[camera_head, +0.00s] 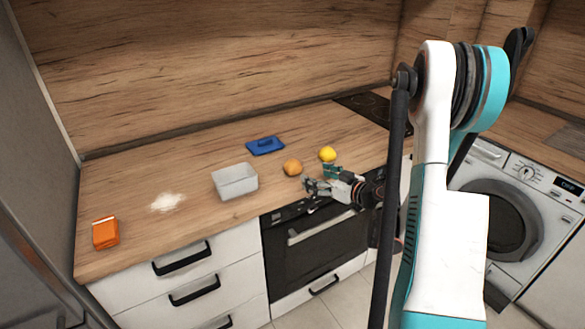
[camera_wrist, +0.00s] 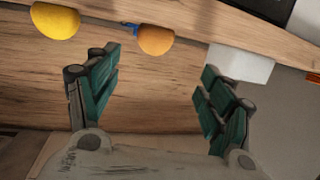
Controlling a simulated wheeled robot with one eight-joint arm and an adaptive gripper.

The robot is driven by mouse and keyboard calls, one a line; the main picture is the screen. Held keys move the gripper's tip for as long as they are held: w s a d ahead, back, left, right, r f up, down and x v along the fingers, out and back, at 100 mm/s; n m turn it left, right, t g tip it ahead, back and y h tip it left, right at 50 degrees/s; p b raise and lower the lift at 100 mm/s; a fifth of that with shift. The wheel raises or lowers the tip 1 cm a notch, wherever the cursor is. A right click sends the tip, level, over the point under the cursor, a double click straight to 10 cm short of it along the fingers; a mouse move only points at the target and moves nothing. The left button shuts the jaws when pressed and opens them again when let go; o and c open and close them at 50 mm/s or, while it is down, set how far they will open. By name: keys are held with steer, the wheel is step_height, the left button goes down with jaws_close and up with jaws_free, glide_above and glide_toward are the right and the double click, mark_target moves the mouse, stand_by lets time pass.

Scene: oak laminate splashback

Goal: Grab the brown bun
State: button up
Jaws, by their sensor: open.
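The brown bun (camera_head: 292,167) is a small round orange-brown thing on the wooden counter, between the white container and a yellow fruit. In the wrist view the bun (camera_wrist: 156,40) shows at the top, ahead of the fingers and between their lines. My gripper (camera_head: 311,188) is at the counter's front edge, just in front of the bun and a little to its right. In the wrist view my gripper (camera_wrist: 157,88) has its two green-padded fingers wide apart with nothing between them. The bun is apart from both fingers.
A yellow lemon-like fruit (camera_head: 327,154) sits right of the bun. A white container (camera_head: 235,181) stands to its left, with a blue object (camera_head: 265,145) behind. An orange box (camera_head: 105,232) and white powder (camera_head: 167,202) lie farther left. An oven (camera_head: 314,243) is below the counter.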

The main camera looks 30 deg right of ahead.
mark_target(297, 166)
steer(key=x, duration=0.2)
steer(key=b+x, duration=0.1)
steer(key=x, duration=0.2)
steer(key=b+x, duration=0.1)
steer(key=x, duration=0.1)
steer(key=shift+w+d+f, duration=0.25)
steer(key=shift+w, duration=0.05)
steer(key=shift+d+r+b+x, duration=0.15)
steer(key=shift+b+x, duration=0.4)
steer(key=shift+x, duration=0.95)
steer(key=shift+d+r+b+x, duration=0.15)
steer(key=shift+b+x, duration=0.4)
steer(key=shift+x, duration=0.9)
steer(key=shift+w, duration=0.15)
steer(key=c, duration=1.2)
